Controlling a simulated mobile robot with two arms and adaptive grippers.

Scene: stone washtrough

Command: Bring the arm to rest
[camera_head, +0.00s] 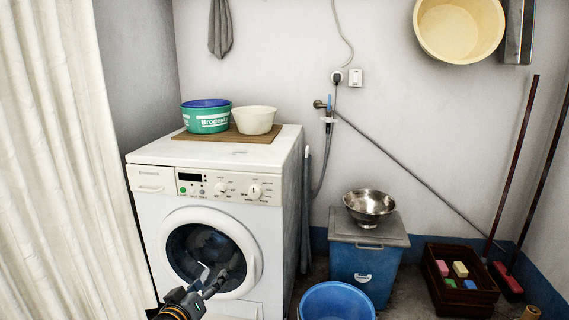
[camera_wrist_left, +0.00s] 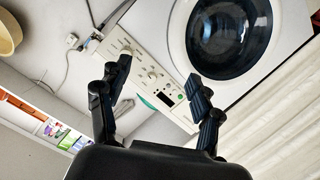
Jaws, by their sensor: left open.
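My left gripper (camera_head: 212,284) comes in at the bottom of the head view, in front of the washing machine's round door. In the left wrist view its two black fingers (camera_wrist_left: 160,76) stand apart with nothing between them. The white washing machine (camera_head: 277,235) stands behind it, its door shut; the door also shows in the wrist view (camera_wrist_left: 230,38). I cannot tell how far the fingers are from the machine. My right gripper is in neither view.
A green-and-blue tub (camera_head: 206,122) and a cream bowl (camera_head: 254,121) sit on a board on the machine. To the right stand a blue basin (camera_head: 337,303), a lidded blue bin (camera_head: 362,270) bearing a metal bowl (camera_head: 369,207), and a dark crate (camera_head: 462,300). A curtain (camera_head: 60,150) hangs at left.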

